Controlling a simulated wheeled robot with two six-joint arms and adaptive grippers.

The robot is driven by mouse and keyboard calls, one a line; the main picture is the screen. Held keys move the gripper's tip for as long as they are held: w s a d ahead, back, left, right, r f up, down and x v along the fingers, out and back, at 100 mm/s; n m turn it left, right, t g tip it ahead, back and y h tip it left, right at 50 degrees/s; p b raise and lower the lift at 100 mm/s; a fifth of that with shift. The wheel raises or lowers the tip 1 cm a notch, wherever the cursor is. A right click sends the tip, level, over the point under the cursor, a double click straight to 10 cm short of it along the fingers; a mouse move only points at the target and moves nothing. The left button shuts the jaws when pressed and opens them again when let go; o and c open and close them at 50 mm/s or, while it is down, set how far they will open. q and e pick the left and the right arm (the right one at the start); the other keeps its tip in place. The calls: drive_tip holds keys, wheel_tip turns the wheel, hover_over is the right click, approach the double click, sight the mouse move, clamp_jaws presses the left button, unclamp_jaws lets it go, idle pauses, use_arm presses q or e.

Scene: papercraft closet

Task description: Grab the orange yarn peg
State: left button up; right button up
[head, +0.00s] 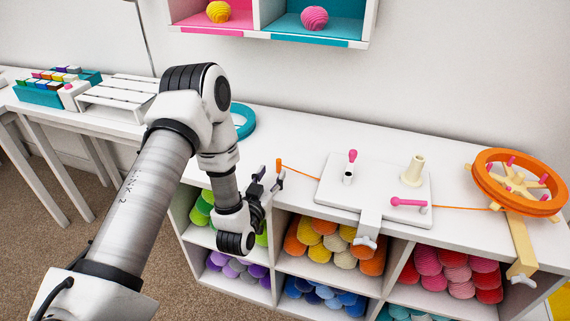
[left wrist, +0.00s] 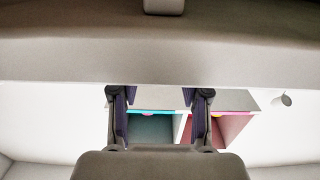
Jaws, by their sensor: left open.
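The orange yarn peg (head: 279,167) is a small upright orange peg on the white worktop in the head view, left of the white winder board. A thin orange strand runs from near it toward the board. My left gripper (head: 266,183) is open, with its fingers just left of the peg and close to it. I cannot tell whether they touch it. In the left wrist view, the gripper's two dark fingers (left wrist: 160,112) stand apart with nothing visible between them; the peg is not seen there. My right gripper is not in view.
The white winder board (head: 335,190) with pink handles is clamped to the worktop. An orange wheel (head: 519,182) stands at the right. A teal ring (head: 243,121) lies behind my left arm. Yarn-filled cubbies (head: 333,273) are below; a wall shelf (head: 267,37) hangs above.

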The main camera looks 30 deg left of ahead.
sight(278, 163)
use_arm(q)
drive_tip(key=shift+w+a+r, duration=0.1)
drive_tip(key=shift+w+r, duration=0.45)
drive_tip(key=shift+w, duration=0.2)
drive_tip(key=x, duration=0.4)
drive_tip(key=shift+w+f, duration=0.35)
drive_tip(key=shift+s+r, duration=0.1)
drive_tip(key=shift+c, duration=1)
drive_tip(key=c, duration=0.7)
